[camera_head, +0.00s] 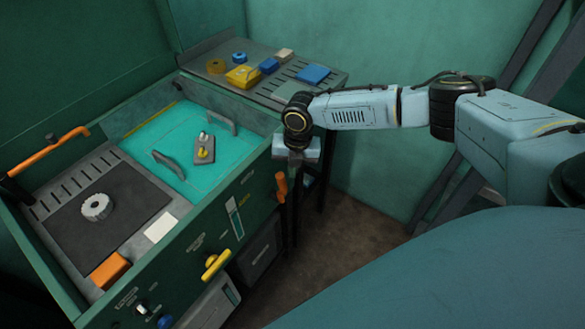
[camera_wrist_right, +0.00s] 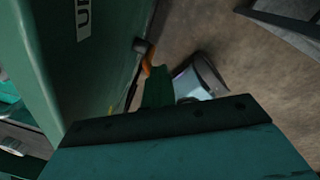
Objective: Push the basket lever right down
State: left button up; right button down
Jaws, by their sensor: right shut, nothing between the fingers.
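An orange-handled lever (camera_head: 281,185) sticks out from the right part of the green console's front panel. I take it to be the basket lever; its label is too small to read in the head view. In the right wrist view an orange handle (camera_wrist_right: 147,64) with a dark end shows beside a green panel lettered "U" and part of another letter. My right gripper (camera_head: 294,162) is shut and empty, just above and right of the lever in the head view. I cannot tell whether it touches it. My left gripper is in neither view.
The console (camera_head: 247,205) also has a yellow handle (camera_head: 216,264) lower on its front and an orange lever (camera_head: 50,150) at the left. A grey shelf (camera_head: 335,81) with small blue and yellow parts stands behind. Open brown floor (camera_head: 345,235) lies to the right.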

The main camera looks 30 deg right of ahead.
jog(key=c, duration=1.3)
grip_release()
jog(key=r, duration=0.4)
jog(key=r+p, duration=0.1)
jog(key=r, duration=0.4)
jog(key=d+r, duration=0.1)
jog(key=r, duration=0.3)
jog(key=shift+s+r+p, duration=0.2)
jog(key=shift+s+p, duration=0.15)
jog(key=shift+p, duration=0.05)
